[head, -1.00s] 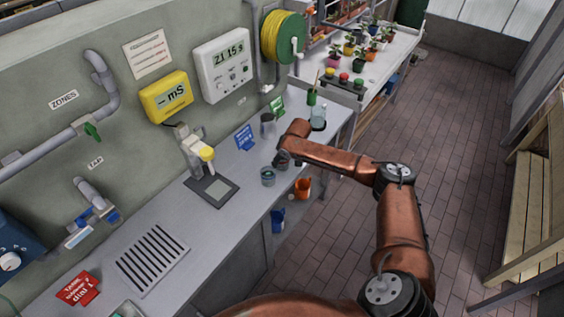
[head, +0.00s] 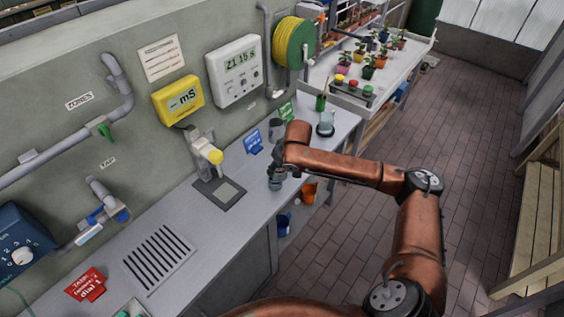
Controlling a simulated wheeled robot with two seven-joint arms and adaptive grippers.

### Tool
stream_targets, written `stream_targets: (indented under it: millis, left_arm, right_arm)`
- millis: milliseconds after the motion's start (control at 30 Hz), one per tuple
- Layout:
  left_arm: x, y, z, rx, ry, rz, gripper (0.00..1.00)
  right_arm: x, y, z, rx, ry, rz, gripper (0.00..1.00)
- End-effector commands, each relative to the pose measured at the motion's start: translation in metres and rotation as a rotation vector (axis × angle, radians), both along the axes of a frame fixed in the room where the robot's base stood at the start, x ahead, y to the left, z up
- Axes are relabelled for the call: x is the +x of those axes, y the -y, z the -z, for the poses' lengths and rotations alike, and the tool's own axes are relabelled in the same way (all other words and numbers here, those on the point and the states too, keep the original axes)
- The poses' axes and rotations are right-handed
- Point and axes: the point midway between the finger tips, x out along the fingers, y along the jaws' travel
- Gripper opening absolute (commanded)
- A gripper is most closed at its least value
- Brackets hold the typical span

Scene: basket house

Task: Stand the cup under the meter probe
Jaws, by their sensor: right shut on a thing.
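A small glass cup (head: 276,183) stands upright at the bench's front edge in the head view, right of the probe stand. My right gripper (head: 277,168) comes down on it from above and is shut on it; the fingers hide its upper part. I cannot tell whether the cup touches the bench. The meter probe (head: 214,157), with a yellow top, hangs from a stand over a dark square plate (head: 208,200) with a light pad. The yellow mS meter (head: 179,99) is on the wall behind it. My left gripper is not in view.
A blue sign (head: 253,142) and a grey vessel (head: 276,130) stand behind my right gripper. A glass flask (head: 325,124) is farther right. The bench (head: 185,207) is clear between cup and plate. A drain grille (head: 157,257) and red sign (head: 87,284) lie left.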

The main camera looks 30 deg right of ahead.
Motion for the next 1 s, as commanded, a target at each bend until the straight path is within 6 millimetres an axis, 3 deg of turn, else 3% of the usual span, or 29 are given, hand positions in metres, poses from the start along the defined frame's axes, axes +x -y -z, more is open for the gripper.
stream_targets:
  millis: [300,367,600,700,833,1000]
  left_arm:
    - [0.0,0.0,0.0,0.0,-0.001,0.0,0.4]
    - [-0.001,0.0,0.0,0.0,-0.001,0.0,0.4]
    - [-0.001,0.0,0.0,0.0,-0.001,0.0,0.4]
    - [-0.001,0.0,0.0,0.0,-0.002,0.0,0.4]
    - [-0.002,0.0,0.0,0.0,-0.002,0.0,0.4]
    - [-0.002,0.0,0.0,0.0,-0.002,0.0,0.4]
  right_arm:
    - [-0.013,-0.017,-0.005,0.0,-0.005,-0.001,0.16]
    - [-0.02,-0.031,-0.005,0.002,-0.01,-0.002,0.16]
    - [-0.077,-0.101,-0.016,-0.002,-0.022,0.031,0.16]
    - [-0.098,-0.12,-0.023,-0.001,-0.012,0.053,0.16]
    - [-0.112,-0.131,-0.029,0.002,-0.003,0.074,0.16]
    - [-0.115,-0.131,-0.03,0.0,0.0,0.082,0.16]
